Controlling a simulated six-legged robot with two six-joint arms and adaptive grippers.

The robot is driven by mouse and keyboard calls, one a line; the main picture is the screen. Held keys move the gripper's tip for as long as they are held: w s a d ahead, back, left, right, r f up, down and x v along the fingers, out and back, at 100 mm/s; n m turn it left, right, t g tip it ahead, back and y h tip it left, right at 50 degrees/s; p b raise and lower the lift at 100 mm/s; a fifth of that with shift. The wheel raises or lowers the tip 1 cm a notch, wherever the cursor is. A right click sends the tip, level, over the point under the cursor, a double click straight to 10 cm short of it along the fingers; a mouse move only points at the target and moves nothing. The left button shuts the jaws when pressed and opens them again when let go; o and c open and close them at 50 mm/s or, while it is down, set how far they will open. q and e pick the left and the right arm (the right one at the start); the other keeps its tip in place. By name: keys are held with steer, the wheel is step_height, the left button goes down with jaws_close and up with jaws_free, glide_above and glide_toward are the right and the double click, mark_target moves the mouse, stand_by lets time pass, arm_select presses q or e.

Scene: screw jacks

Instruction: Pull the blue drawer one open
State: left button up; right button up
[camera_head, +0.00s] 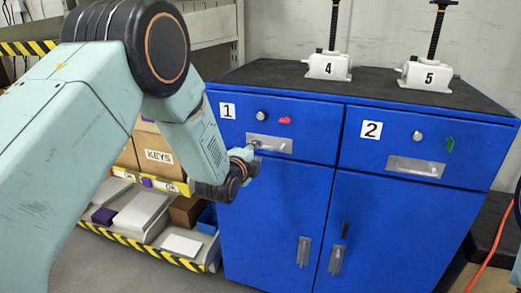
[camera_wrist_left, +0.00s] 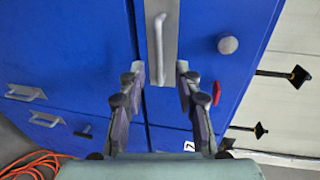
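The blue drawer one (camera_head: 233,122), labelled 1, looks shut, its front flush with the cabinet. Its metal handle (camera_head: 270,143) has a grey bar on a plate, with a round knob (camera_head: 260,116) and a red tag (camera_head: 285,120) above. My left gripper (camera_head: 249,158) is at the left end of this handle, partly hidden by its own wrist. In the left wrist view, its two fingers (camera_wrist_left: 161,74) are apart, with the handle bar (camera_wrist_left: 158,38) ahead between their lines. Nothing is clamped; contact with the bar cannot be told. My right gripper is not in view.
Drawer two (camera_head: 385,135) is to the right, with its own handle (camera_head: 415,167). Cabinet doors with handles (camera_head: 303,251) are below. White jacks 4 (camera_head: 328,67) and 5 (camera_head: 427,76) stand on the black top. A shelf with boxes (camera_head: 158,155) is at left, close to my arm.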

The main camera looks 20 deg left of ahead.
mark_target(263, 147)
arm_select(q)
steer(key=b+x, duration=0.1)
steer(key=x, duration=0.4)
steer(key=shift+w+f, duration=0.2)
steer(key=shift+w, duration=0.15)
steer(key=shift+c, duration=0.6)
jaws_close()
